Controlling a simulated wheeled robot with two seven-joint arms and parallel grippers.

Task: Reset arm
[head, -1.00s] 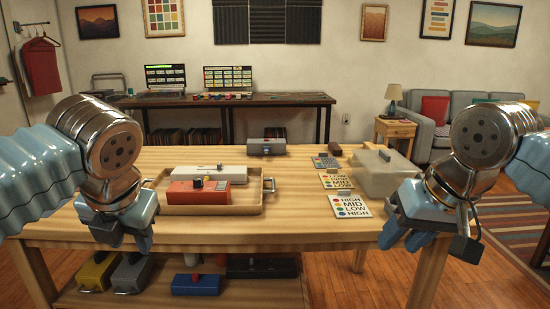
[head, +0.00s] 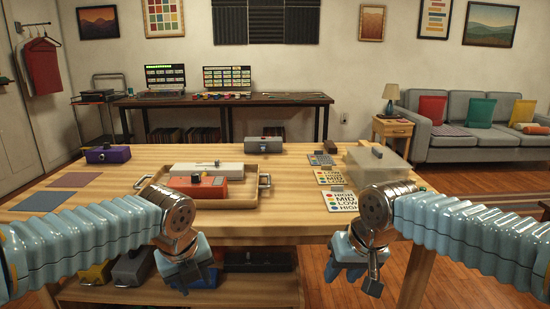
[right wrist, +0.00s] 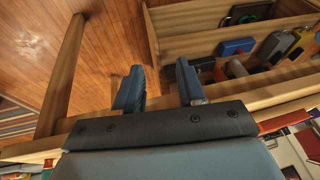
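My left gripper (head: 187,274) hangs low at the table's front edge in the head view, left of the middle. Its fingers look apart and hold nothing that I can see. My right gripper (head: 350,268) hangs low at the front edge, right of the middle. The right wrist view shows the right gripper (right wrist: 160,92) with its two blue fingers apart and nothing between them. Both arms come in low from the sides. The wooden table (head: 290,205) lies behind the grippers.
A wooden tray (head: 240,201) holds a white box (head: 225,171) and a red box (head: 197,187). A purple box (head: 108,155), label cards (head: 341,199) and a clear-lidded bin (head: 377,171) stand on the table. Several boxes sit on the shelf below (right wrist: 210,75).

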